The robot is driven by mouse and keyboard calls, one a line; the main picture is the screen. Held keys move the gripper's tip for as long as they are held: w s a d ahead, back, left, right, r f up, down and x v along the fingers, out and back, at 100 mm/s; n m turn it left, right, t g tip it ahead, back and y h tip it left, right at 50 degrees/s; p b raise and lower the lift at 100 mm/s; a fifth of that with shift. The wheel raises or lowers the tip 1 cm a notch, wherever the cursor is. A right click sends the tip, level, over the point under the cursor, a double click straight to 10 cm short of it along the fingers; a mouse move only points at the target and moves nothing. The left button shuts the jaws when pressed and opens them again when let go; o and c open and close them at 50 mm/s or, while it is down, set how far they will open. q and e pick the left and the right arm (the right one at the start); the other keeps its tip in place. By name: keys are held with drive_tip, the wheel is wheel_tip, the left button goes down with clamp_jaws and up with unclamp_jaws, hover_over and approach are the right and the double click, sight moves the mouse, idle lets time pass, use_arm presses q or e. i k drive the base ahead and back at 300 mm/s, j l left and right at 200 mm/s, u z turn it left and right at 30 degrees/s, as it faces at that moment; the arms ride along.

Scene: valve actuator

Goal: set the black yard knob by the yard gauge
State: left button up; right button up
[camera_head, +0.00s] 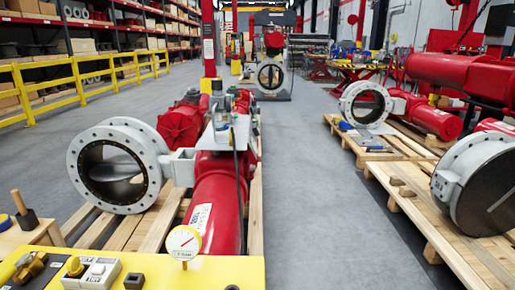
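A round yard gauge (183,243) with a white dial, yellow rim and red needle stands up at the back edge of a yellow panel (215,270) at the bottom left. A small dark piece (232,287) sits on the panel right of the gauge, mostly cut off by the bottom edge. A small black block (134,281) sits left of the gauge. I cannot tell which of these dark pieces is the black yard knob, or how it is set. Neither of my grippers is in view.
A white box with buttons (92,272) and a brass-and-dark fitting (28,267) are on the panel's left. Behind it, a red valve actuator (215,205) with a white flanged valve (118,165) lies on a pallet. More valves are on pallets at right. The grey aisle (320,200) is clear.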

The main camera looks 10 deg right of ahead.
sight(217, 85)
drive_tip(key=l+u, duration=0.3)
drive_tip(key=l, duration=0.95)
drive_tip(key=l+u, duration=0.3)
drive_tip(key=l, duration=0.95)
drive_tip(key=i+l+u, duration=0.15)
drive_tip(key=i+l, duration=0.85)
drive_tip(key=i, duration=0.2)
